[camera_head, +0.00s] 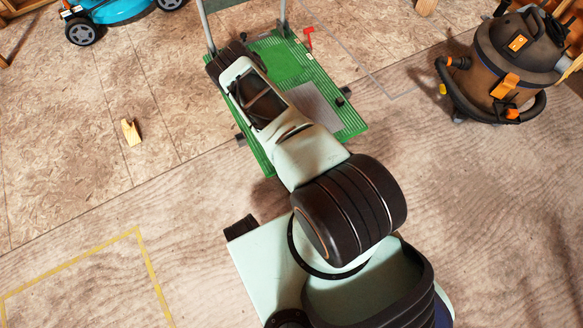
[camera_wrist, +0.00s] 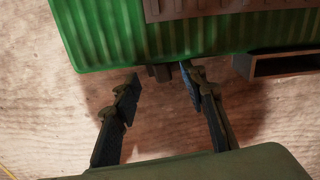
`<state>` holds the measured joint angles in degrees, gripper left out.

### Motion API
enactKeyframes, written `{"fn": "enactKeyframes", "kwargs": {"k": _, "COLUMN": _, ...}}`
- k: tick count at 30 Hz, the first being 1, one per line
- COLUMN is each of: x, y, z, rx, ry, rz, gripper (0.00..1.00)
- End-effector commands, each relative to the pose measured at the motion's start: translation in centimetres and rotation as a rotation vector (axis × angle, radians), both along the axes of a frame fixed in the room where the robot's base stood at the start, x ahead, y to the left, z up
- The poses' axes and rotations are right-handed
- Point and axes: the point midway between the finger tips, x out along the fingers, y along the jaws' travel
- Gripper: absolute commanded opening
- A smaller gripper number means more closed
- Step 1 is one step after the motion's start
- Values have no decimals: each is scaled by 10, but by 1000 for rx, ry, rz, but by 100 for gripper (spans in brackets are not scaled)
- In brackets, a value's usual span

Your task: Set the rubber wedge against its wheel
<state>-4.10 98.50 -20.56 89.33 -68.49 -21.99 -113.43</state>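The green platform cart (camera_head: 338,115) stands on the floor under my arm; its ribbed green side (camera_wrist: 100,40) fills the top of the wrist view. My gripper (camera_wrist: 160,76) is open at the cart's lower edge, with its fingers apart. A small dark block (camera_wrist: 158,73) shows between the fingertips, just under the edge; I cannot tell whether it is the rubber wedge or part of a wheel, and no grip on it shows. In the head view, small dark pieces show at the cart's right edge (camera_head: 344,92) and left edge (camera_head: 240,139). My arm hides much of the cart.
A dark open-fronted bracket (camera_wrist: 278,66) lies right of the fingers. A wooden wedge (camera_head: 131,132) lies on the floor at left. A vacuum (camera_head: 508,65) stands at right, a blue mower (camera_head: 112,10) at top left. Floor at lower right is clear.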

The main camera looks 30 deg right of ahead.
Motion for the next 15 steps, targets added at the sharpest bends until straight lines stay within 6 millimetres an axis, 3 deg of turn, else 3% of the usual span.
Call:
{"fn": "enactKeyframes", "kwargs": {"k": 1, "x": -1, "y": 0, "z": -16, "rx": 1, "ry": 1, "rz": -1, "gripper": 39}}
{"fn": "enactKeyframes", "kwargs": {"k": 6, "x": -1, "y": 0, "z": -47, "rx": 0, "ry": 1, "rz": -1, "gripper": 39}}
{"fn": "enactKeyframes", "kwargs": {"k": 15, "x": 0, "y": -1, "z": -75, "rx": -1, "ry": 0, "rz": -1, "gripper": 39}}
